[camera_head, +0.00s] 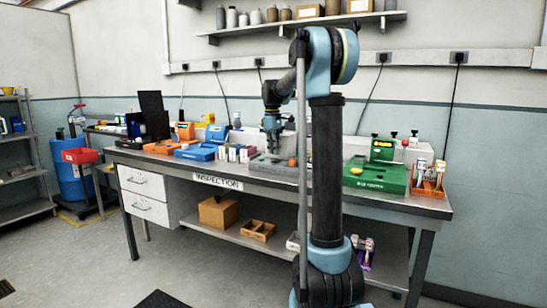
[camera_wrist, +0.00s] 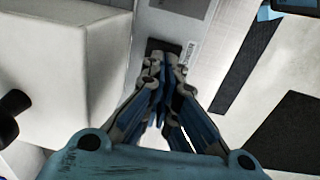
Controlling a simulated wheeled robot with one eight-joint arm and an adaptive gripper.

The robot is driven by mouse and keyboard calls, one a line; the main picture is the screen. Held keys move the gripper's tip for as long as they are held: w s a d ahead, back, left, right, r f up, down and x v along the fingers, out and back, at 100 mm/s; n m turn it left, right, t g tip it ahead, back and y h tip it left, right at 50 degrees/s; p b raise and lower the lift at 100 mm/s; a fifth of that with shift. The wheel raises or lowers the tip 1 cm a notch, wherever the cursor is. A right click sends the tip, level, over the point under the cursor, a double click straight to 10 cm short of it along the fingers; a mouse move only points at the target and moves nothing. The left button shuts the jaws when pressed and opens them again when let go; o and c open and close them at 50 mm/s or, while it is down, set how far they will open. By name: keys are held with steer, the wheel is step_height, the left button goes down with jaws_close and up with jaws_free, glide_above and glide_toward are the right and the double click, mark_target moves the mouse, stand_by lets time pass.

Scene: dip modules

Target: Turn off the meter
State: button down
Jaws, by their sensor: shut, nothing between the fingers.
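Several coloured stations stand on the bench: an orange one (camera_head: 160,147), a blue one (camera_head: 195,152), a grey one (camera_head: 270,168) with an orange knob, and a green one (camera_head: 375,175). I cannot tell which is the meter. My gripper (camera_head: 272,140) points down above the grey station, partly behind my arm. In the wrist view my gripper (camera_wrist: 163,75) is shut and empty. Its fingertips overlap the lower edge of a small dark rectangular part (camera_wrist: 163,46) on a grey surface (camera_wrist: 150,20) beside a barcode label (camera_wrist: 188,53). I cannot tell whether they touch it.
In the wrist view a large white box (camera_wrist: 65,80) with a black knob (camera_wrist: 12,104) stands close on the left. The inspection bench (camera_head: 425,208) also holds an orange bin (camera_head: 427,188) at its right end. A wall shelf (camera_head: 350,18) hangs above.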

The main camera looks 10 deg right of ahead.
step_height(320, 180, up, 11)
steer(key=w, duration=0.1)
steer(key=shift+d, duration=0.4)
steer(key=s+d+f+m, duration=0.25)
steer(key=s+f, duration=0.25)
steer(key=s, duration=0.7)
steer(key=s+d+f+m, duration=0.1)
steer(key=s+f+m, duration=0.35)
steer(key=s, duration=0.75)
steer(key=s+f+m+t, duration=0.1)
steer(key=s+f+m, duration=0.3)
steer(key=s+f, duration=1.7)
step_height(320, 180, down, 3)
steer(key=shift+s+d+r+t, duration=0.15)
steer(key=shift+d+t, duration=0.15)
steer(key=shift+d, duration=0.1)
